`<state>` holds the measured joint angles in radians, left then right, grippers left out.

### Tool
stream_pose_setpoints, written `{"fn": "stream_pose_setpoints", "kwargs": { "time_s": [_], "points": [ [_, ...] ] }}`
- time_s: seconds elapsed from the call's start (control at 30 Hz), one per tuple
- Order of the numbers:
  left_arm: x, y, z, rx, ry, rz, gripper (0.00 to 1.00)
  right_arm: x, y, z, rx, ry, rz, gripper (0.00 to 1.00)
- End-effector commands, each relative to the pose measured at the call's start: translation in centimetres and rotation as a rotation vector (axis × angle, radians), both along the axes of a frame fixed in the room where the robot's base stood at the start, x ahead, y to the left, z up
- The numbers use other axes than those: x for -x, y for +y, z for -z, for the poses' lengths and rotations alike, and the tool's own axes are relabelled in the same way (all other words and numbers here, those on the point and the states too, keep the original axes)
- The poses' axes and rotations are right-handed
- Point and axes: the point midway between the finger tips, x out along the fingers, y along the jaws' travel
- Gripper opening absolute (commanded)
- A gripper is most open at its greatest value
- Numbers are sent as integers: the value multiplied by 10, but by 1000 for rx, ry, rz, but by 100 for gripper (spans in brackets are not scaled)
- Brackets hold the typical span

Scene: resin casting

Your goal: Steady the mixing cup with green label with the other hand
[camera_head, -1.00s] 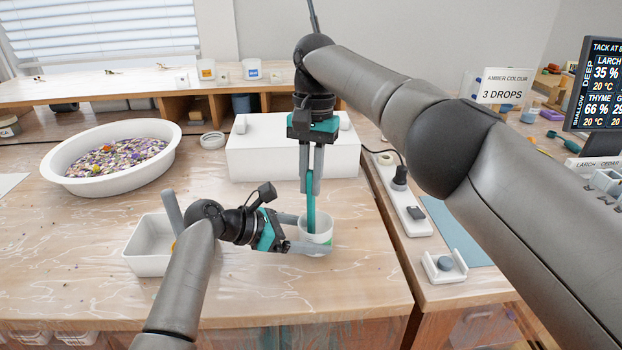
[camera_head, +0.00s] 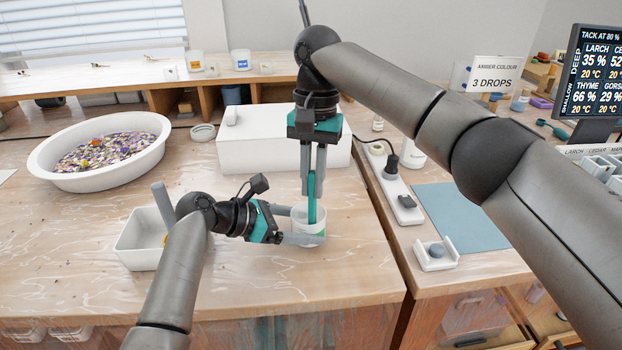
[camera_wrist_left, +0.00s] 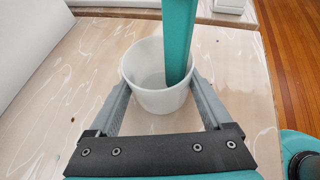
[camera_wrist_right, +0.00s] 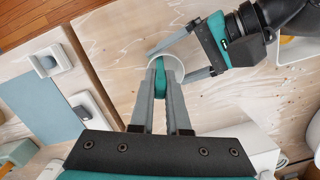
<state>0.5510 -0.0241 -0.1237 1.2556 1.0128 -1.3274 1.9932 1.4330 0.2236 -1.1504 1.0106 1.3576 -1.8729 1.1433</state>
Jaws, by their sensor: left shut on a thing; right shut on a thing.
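The mixing cup (camera_head: 311,230) is white and translucent, with a bit of green low on its side. It stands upright on the wooden table. My left gripper (camera_head: 303,226) reaches in from the left, its fingers shut on the cup's two sides; the left wrist view shows the cup (camera_wrist_left: 154,96) between them. My right gripper (camera_head: 312,180) points down from above, shut on a teal stick (camera_head: 312,203). The stick's lower end is inside the cup; in the left wrist view the stick (camera_wrist_left: 178,40) leans at the cup's right inner wall. Most of the label is hidden.
A white box (camera_head: 275,145) stands behind the cup. A white bowl of colourful pieces (camera_head: 45,165) is at the left, a small white bin (camera_head: 137,258) beside my left arm. At the right are a power strip (camera_head: 392,185) and a blue mat (camera_head: 460,220). The table front is clear.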

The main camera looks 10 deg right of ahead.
Motion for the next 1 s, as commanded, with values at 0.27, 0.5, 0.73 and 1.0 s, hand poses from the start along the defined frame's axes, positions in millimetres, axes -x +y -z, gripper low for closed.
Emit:
{"fn": "stream_pose_setpoints", "kwargs": {
  "time_s": [0.27,0.5,0.73,1.0],
  "points": [
    [-2,1,-2,3,-5,-5,17,-11,5,1,3,4,1,0],
    [-1,0,-2,3,-4,-3,17,-26,11,-1,0,0,2,0],
    [-1,0,-2,2,-3,-2,17,-35,14,-2,0,1,1,0],
    [-1,0,-1,1,-2,-1,17,-37,14,-2,1,-1,-1,0]
  ]
}}
